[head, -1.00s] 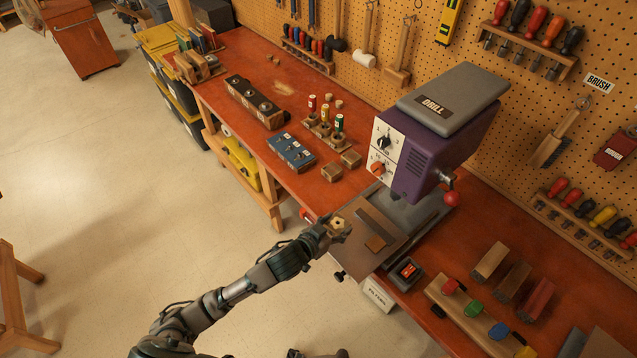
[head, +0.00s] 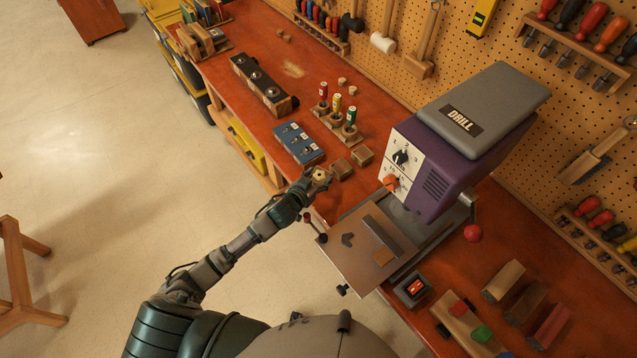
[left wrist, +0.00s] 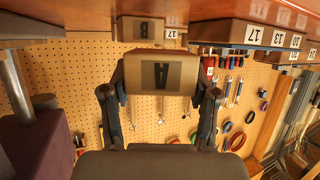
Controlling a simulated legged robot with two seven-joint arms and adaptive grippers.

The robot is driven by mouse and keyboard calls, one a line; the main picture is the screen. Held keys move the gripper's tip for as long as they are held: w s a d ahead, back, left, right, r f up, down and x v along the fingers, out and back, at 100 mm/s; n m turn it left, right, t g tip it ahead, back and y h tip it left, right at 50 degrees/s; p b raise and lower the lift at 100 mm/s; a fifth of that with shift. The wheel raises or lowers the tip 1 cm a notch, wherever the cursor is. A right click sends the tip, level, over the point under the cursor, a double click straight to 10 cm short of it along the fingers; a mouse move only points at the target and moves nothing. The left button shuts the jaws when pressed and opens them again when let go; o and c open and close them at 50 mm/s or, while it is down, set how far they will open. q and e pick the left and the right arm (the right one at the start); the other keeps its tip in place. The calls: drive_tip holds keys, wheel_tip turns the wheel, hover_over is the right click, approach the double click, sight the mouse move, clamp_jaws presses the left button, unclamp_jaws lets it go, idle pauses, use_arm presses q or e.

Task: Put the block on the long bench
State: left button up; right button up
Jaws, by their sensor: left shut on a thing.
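My left gripper (head: 310,186) is shut on a small wooden block (head: 321,174) at the front edge of the long bench (head: 312,92), left of the drill. My right gripper is out of view.
A purple drill (head: 455,150) with its metal table stands right of the gripper; a lever with a dark knob (head: 308,218) sticks out close by.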

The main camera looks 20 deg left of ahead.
sight(317, 184)
use_arm(q)
drive_tip(key=f, duration=0.3)
drive_tip(key=shift+w+a+f, duration=0.1)
drive_tip(key=shift+a+f, duration=0.3)
drive_tip(key=shift+a, duration=0.1)
drive_tip(key=o, duration=1.2)
drive_tip(key=shift+c, duration=0.2)
drive_tip(key=shift+d, duration=0.35)
drive_tip(key=v, duration=0.7)
drive_tip(key=shift+s+a+r, duration=0.15)
drive_tip(key=shift+s+a, duration=0.05)
drive_tip(key=shift+s, duration=0.05)
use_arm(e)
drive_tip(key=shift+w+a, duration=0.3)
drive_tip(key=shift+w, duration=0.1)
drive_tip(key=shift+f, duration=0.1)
